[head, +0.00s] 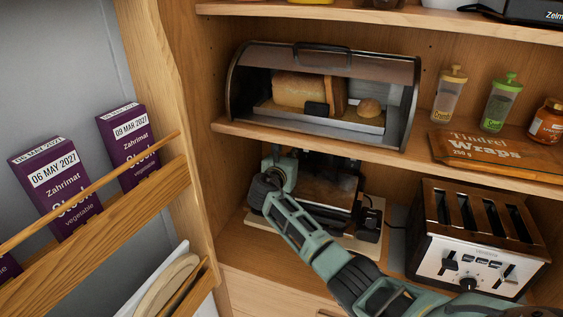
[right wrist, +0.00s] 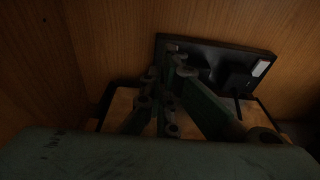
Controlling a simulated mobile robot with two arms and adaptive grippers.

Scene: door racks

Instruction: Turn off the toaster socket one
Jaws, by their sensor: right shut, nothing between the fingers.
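The toaster (head: 468,245), silver-fronted with a wooden top and several slots, stands at the right of the lower shelf. In the right wrist view, a black socket panel (right wrist: 205,60) is on the wooden wall, with a black plug-like block and cable (right wrist: 236,80) and a small pale rectangle, perhaps a switch (right wrist: 261,68), at its right end. My right gripper (head: 277,155) reaches into the lower compartment. In the right wrist view its shut, empty fingers (right wrist: 176,58) overlap the panel's left part; contact cannot be told. My left gripper is out of view.
A dark appliance (head: 325,190) on a pale base (head: 345,242) stands beneath my right arm. The bread box (head: 325,88) sits on the shelf above. The door rack (head: 120,200) with purple cartons (head: 127,145) is at left. Jars (head: 500,102) stand upper right.

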